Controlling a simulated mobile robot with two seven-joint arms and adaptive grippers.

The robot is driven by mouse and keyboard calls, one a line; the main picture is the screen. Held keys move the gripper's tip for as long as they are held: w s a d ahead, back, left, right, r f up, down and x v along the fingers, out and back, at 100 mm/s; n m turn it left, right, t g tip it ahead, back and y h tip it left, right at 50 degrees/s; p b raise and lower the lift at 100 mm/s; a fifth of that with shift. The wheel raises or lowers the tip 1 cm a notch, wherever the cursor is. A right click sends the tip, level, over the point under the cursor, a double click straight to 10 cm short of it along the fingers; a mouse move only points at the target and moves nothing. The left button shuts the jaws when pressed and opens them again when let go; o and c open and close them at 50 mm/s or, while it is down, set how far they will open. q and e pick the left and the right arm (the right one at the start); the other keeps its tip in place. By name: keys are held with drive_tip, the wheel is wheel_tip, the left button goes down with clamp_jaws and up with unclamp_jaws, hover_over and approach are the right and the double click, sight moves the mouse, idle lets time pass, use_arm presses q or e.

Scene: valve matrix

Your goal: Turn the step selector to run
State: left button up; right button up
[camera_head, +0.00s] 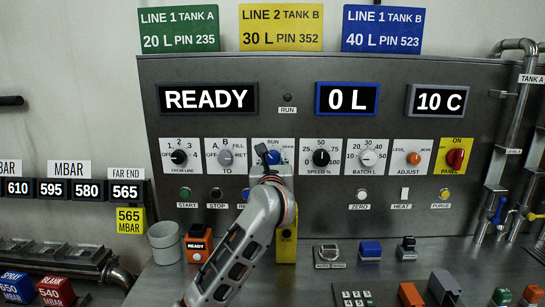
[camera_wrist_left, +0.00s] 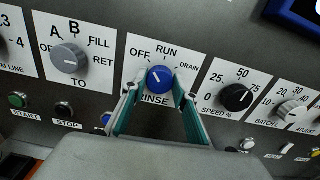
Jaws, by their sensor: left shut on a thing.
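The step selector is a blue knob (camera_head: 274,157) on a white plate in the middle of the panel's dial row. In the left wrist view the knob (camera_wrist_left: 159,79) has OFF, RUN, DRAIN and RINSE printed around it. Its white mark seems to point up and left, near OFF or between OFF and RUN. My left gripper (camera_head: 270,162) reaches up from below and covers part of the plate in the head view. Its teal-padded fingers (camera_wrist_left: 158,92) are on either side of the knob, shut on it. My right gripper is not in view.
The grey TO knob (camera_wrist_left: 68,58) is left of the selector and the black SPEED knob (camera_wrist_left: 236,97) is right of it, both close to the fingers. Push buttons run below. An orange READY device (camera_head: 198,245) and a grey cup (camera_head: 164,242) stand on the bench.

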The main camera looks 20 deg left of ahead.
use_arm(q)
drive_tip(key=m+p, duration=0.1)
drive_tip(key=p, duration=0.1)
drive_tip(key=m+p, duration=0.2)
drive_tip(key=shift+r+m, duration=0.2)
drive_tip(key=shift+m, duration=0.1)
drive_tip(key=shift+m+p, duration=0.4)
drive_tip(key=shift+f+m+p, duration=0.15)
drive_tip(key=shift+m+p, duration=0.2)
drive_tip(key=shift+m, duration=1.45)
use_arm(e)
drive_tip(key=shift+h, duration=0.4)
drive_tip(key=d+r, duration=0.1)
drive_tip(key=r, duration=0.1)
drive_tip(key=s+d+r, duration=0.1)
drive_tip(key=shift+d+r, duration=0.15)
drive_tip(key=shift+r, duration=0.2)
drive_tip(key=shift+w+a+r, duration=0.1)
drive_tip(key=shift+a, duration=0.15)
